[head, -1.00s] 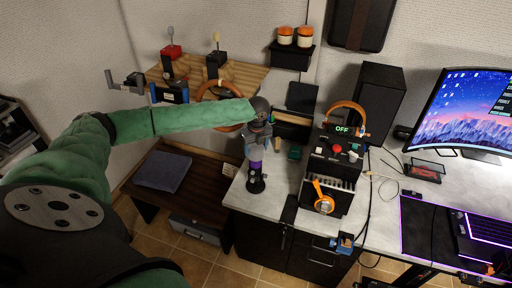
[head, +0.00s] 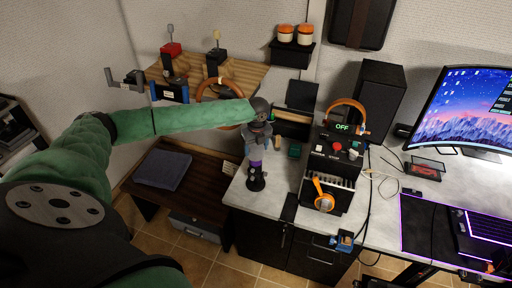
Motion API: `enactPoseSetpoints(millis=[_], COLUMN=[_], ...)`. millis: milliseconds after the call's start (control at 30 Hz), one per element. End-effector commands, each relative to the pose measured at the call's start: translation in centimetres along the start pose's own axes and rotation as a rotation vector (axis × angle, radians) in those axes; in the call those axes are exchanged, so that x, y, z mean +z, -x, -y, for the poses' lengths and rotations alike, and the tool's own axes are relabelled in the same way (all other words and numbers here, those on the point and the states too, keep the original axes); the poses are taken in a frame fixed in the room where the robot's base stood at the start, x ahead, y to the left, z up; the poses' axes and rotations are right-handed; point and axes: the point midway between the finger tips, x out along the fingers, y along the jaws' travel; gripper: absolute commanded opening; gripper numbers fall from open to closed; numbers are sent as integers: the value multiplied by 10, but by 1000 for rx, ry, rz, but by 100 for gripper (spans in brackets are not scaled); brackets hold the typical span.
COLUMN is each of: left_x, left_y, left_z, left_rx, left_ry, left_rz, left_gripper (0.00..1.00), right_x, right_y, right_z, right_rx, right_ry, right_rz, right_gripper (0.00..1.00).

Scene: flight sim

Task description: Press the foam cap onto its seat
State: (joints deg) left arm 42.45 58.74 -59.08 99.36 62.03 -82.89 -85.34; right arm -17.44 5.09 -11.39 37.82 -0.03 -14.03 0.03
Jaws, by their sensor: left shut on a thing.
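My left arm comes in from the left, and its gripper (head: 256,139) points down over the left end of the grey desk. It is shut on a small purple piece, which looks like the foam cap (head: 256,155). The fingers and wrist hide its upper part. Directly below stands a short black post on a round base (head: 256,181), upright near the desk's front left edge. The purple piece is at or just above the post's top; I cannot tell whether they touch. My right gripper is not in view.
A steering wheel on a wooden shelf (head: 180,72) is behind my arm. The desk's front left corner (head: 238,197) is clear.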

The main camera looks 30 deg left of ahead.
Motion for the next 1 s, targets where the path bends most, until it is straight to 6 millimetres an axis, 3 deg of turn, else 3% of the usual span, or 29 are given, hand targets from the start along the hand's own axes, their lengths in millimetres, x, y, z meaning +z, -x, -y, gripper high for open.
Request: enactPoseSetpoints(millis=[600, 1000], left_x=[0, -1], left_y=[-8, -12], left_z=[0, 0], left_rx=[0, 0], left_ry=[0, 0], left_rz=[0, 0], left_gripper=[44, 44], right_x=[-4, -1], right_y=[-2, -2], right_z=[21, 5], right_rx=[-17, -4], right_ry=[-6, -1], right_rz=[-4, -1], right_gripper=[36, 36])
